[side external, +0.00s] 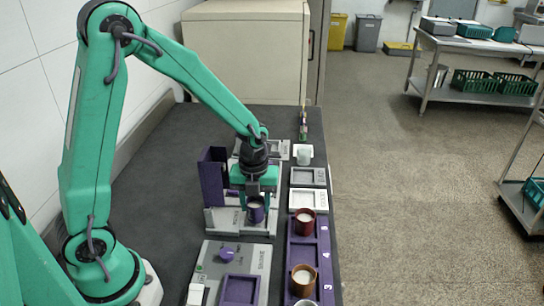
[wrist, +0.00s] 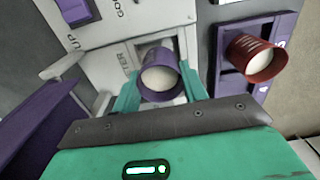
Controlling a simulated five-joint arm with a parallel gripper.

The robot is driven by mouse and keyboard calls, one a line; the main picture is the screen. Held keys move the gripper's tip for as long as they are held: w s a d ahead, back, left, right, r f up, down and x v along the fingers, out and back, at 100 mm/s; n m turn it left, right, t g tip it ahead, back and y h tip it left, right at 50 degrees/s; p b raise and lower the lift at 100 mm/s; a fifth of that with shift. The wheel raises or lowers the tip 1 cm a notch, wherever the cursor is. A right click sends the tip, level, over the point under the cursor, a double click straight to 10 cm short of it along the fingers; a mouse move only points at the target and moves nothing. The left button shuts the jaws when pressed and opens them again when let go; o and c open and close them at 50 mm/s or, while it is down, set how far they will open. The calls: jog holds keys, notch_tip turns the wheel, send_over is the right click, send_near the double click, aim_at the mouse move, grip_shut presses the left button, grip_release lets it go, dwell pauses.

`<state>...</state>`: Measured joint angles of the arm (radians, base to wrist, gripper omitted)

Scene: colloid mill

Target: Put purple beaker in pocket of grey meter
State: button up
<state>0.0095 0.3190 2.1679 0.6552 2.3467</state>
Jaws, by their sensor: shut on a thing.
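My gripper (side external: 255,196) points down and is shut on the purple beaker (side external: 256,212), which is upright and has pale contents. In the wrist view the purple beaker (wrist: 160,78) sits between the two green fingers. It is over or at a light grey unit (side external: 218,222), whose square recessed pocket (wrist: 150,48) shows partly behind the beaker.
A tall purple panel (side external: 212,176) stands close on the left. A purple rack (side external: 322,257) on the right holds a red beaker (side external: 305,222) and an orange beaker (side external: 303,279). A grey unit with a purple knob (side external: 227,254) is in front. The dark bench at left is clear.

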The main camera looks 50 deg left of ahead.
jog(key=shift+f, duration=0.85)
jog(key=shift+f, duration=0.1)
jog(key=o, duration=1)
jog(key=shift+c, duration=0.2)
notch_tip(320, 180, up, 12)
